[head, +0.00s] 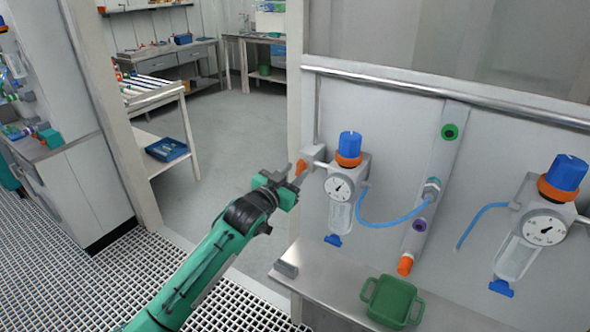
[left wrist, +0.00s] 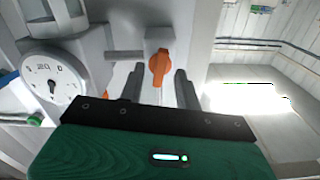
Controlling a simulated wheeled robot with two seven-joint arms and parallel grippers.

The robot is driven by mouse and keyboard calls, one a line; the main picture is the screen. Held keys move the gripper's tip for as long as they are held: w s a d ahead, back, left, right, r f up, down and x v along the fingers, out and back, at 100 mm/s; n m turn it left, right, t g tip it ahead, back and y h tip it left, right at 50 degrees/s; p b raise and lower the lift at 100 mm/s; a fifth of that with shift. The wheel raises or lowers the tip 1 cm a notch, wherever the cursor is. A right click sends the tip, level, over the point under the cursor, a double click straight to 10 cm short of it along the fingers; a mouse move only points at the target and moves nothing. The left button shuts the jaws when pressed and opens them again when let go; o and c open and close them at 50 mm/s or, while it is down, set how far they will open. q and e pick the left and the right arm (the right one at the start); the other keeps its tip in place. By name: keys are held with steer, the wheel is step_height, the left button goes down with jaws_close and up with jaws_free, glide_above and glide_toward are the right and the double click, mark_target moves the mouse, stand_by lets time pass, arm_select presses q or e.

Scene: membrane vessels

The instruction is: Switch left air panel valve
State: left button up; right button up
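The left air panel valve has an orange handle (head: 301,167) on a grey block beside the left regulator (head: 343,187), which has a blue knob and a round gauge. My left gripper (head: 298,178) reaches up to the handle from the lower left. In the left wrist view the orange handle (left wrist: 161,66) lies ahead, between the two dark fingers (left wrist: 160,88) and slightly beyond their tips. The fingers are apart, with gaps on both sides of the handle. The gauge (left wrist: 50,85) shows at the left there. My right gripper is not in view.
A second regulator (head: 543,230) hangs at the right. A grey manifold (head: 436,180) with blue hoses stands between them. A green bin (head: 392,301) sits on the shelf (head: 340,285) below. A metal rail (head: 440,92) crosses above. The floor left of the panel is clear.

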arm_select(q)
steer(key=shift+w+d, duration=0.3)
steer(key=shift+w, duration=0.2)
jaws_close()
